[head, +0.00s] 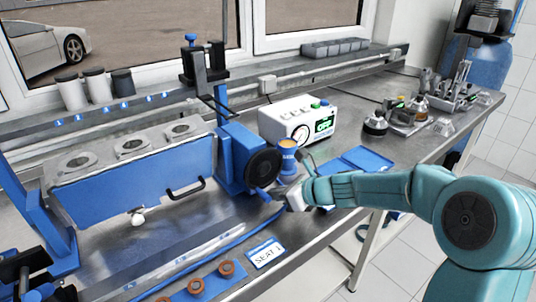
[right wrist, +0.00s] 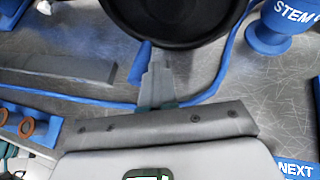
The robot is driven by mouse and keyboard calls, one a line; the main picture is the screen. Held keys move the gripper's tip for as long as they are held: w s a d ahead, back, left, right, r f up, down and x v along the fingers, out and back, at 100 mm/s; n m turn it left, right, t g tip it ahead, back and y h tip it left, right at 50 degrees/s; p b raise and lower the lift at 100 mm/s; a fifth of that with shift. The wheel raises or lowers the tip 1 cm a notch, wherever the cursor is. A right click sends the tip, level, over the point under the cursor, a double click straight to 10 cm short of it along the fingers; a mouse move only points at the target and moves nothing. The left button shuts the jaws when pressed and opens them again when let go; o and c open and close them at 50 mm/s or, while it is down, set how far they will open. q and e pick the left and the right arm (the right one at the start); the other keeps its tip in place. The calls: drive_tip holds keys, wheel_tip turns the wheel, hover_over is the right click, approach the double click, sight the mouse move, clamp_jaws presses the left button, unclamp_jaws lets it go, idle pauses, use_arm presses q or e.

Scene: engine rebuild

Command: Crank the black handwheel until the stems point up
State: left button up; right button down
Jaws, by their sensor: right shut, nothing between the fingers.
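The black handwheel (head: 263,168) is on the right end of the blue rotating fixture (head: 235,150). It also fills the top of the right wrist view (right wrist: 180,18). The fixture carries a grey and blue block (head: 120,185) with several round openings on its top face. I cannot make out any stems on it. My right gripper (head: 284,192) is shut and empty, just below and in front of the handwheel. In the right wrist view its closed fingers (right wrist: 152,68) reach up to the wheel's lower rim; I cannot tell whether they touch it. My left gripper is not in view.
A blue cup (head: 287,160) marked STEM stands close right of the wheel. Behind it is a white gauge box (head: 300,122). A blue tray (head: 360,160) lies to the right. Orange-brown rings (head: 226,268) and a SEAT 1 card (head: 264,252) lie at the bench front.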

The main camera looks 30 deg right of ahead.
sight(267, 198)
drive_tip(key=shift+a+f, duration=0.1)
drive_tip(key=shift+a, duration=0.15)
drive_tip(key=shift+a, duration=0.4)
drive_tip(key=shift+a+r, duration=0.35)
drive_tip(key=shift+a, duration=0.05)
drive_tip(key=shift+s+a+r, duration=0.1)
drive_tip(key=shift+a+r, duration=0.15)
drive_tip(key=shift+a, duration=0.15)
idle(0.4)
